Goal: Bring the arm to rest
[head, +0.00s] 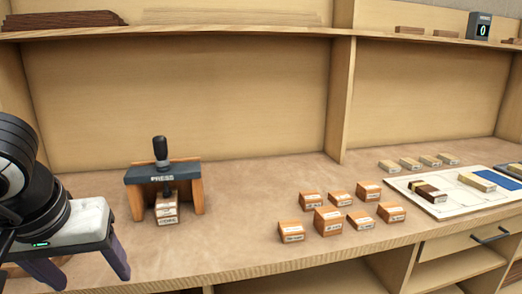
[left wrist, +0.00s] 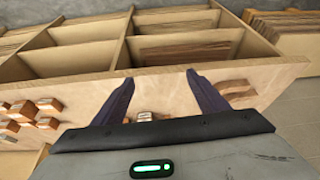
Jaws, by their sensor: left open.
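My left gripper (head: 93,282) is at the lower left of the head view, in front of the workbench (head: 245,200). Its two dark purple fingers stand apart with nothing visible between them. In the left wrist view the same gripper (left wrist: 160,77) has its fingers spread, with the bench and its shelves beyond. A green light glows on its body. My right gripper is in neither view.
A small press (head: 163,176) with a black handle stands over stacked blocks, right of my left gripper. Several labelled wooden blocks (head: 328,221) stand mid-bench. A white board (head: 460,204) with pieces lies at right. Shelves (head: 235,33) run along the back.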

